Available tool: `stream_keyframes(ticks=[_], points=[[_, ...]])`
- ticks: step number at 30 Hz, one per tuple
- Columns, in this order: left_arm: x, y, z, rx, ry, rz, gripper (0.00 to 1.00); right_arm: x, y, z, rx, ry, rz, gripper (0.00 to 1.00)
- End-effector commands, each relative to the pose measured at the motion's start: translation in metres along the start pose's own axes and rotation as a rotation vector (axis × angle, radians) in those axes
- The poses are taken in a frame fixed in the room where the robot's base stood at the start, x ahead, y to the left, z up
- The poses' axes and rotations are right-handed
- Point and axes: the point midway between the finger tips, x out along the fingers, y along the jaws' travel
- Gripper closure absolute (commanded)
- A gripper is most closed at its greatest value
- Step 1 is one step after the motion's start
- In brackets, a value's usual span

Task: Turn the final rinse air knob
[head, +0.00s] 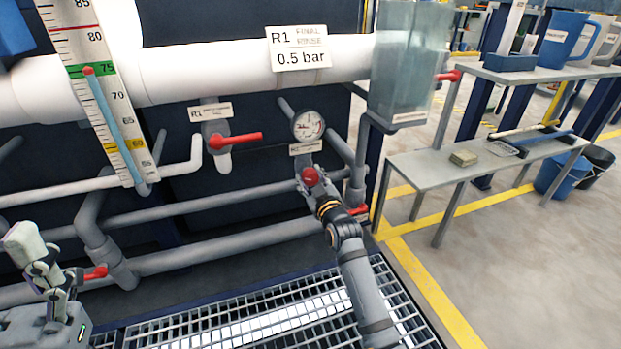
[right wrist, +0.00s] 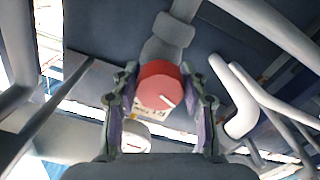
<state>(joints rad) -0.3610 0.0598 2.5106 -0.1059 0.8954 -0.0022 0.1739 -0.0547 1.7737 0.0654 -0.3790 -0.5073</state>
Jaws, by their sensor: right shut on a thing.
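The red knob (head: 311,176) sits on a grey pipe below a round pressure gauge (head: 309,126). A sign reading R1 FINAL RINSE 0.5 bar (head: 298,52) hangs on the white pipe above. My right gripper (head: 317,190) reaches the knob from below. In the right wrist view the round red knob (right wrist: 160,86) lies between the two fingers of my right gripper (right wrist: 161,100), which is shut on it. A white mark shows on the knob's face. My left gripper (head: 28,245) is at the lower left, away from the knob; its finger opening is unclear.
A red lever valve (head: 235,139) is left of the gauge. Other red handles (head: 96,272) sit on lower pipes. A clear tank (head: 410,65) stands right of the gauge. Metal grating (head: 290,320) covers the floor below. A grey bench (head: 450,165) stands at right, with open floor before it.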

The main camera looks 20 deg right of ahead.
Motion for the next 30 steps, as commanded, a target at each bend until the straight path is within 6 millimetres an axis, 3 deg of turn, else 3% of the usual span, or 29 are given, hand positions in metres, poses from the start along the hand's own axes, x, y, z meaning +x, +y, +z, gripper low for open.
stream_keyframes(ticks=[4, 13, 24, 25, 30], points=[[0.004, -0.001, 0.0, 0.0, -0.001, -0.001, 0.39, 0.0, 0.001, -0.002, 0.01, -0.001, -0.001, 0.88], [0.051, -0.013, -0.008, -0.017, 0.013, -0.024, 0.39, 0.0, 0.001, -0.005, 0.211, -0.004, -0.002, 0.88], [0.05, -0.013, -0.007, -0.02, 0.014, -0.028, 0.39, 0.0, -0.001, 0.0, 0.249, 0.001, 0.0, 0.88], [0.05, -0.013, -0.007, -0.02, 0.014, -0.028, 0.39, 0.0, -0.001, 0.0, 0.249, 0.001, 0.0, 0.54], [0.05, -0.013, -0.007, -0.02, 0.015, -0.028, 0.39, 0.0, -0.001, 0.0, 0.249, 0.0, 0.0, 0.34]])
